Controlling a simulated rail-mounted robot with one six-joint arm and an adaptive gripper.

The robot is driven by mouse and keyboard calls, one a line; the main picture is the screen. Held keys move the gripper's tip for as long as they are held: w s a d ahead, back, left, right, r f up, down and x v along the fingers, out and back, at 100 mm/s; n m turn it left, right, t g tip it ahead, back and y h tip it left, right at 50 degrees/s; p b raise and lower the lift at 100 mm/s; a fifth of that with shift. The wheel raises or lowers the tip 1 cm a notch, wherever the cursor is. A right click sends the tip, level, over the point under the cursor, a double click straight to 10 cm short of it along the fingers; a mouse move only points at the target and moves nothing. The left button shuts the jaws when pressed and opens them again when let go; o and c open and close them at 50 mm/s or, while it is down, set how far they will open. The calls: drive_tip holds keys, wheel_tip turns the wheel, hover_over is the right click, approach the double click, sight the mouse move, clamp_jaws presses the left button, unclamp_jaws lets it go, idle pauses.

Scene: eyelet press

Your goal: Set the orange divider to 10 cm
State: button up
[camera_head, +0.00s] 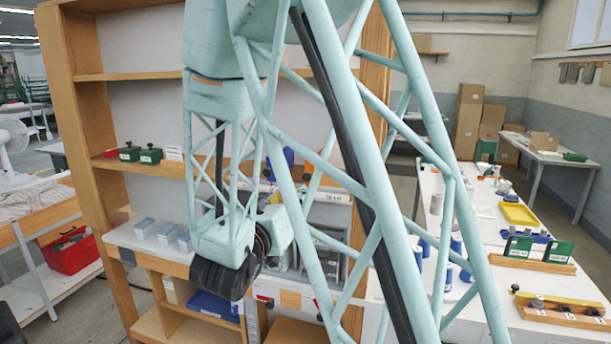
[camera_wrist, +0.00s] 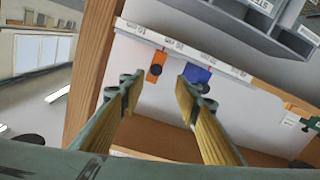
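The orange divider (camera_wrist: 155,67) is a small orange block with a dark round knob, hanging at a pale strip (camera_wrist: 175,46) with printed labels along a shelf edge in the wrist view. A blue block (camera_wrist: 197,74) with a dark knob sits to its right on the same strip. My gripper (camera_wrist: 160,80) is open, its two yellow-faced fingers apart and empty. The orange divider appears just beyond the fingertips, nearer the left finger, with no contact visible. In the head view my arm hides the fingertips.
A wooden upright (camera_wrist: 92,70) stands left of the strip in the wrist view, close to the left finger. A grey tray (camera_wrist: 262,28) is at the top right. In the head view, a shelf unit (camera_head: 85,130) surrounds my wrist and a white table (camera_head: 500,275) stands right.

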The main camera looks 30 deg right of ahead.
drive_tip(key=shift+s+d+r+h, duration=0.1)
drive_tip(key=shift+s+r+h, duration=0.1)
drive_tip(key=shift+h, duration=0.1)
drive_tip(key=shift+w+d, duration=0.15)
drive_tip(key=shift+w, duration=0.05)
drive_tip(key=shift+x, duration=6.7)
drive_tip(key=shift+w, duration=0.1)
drive_tip(key=shift+c, duration=0.2)
drive_tip(key=c, duration=0.9)
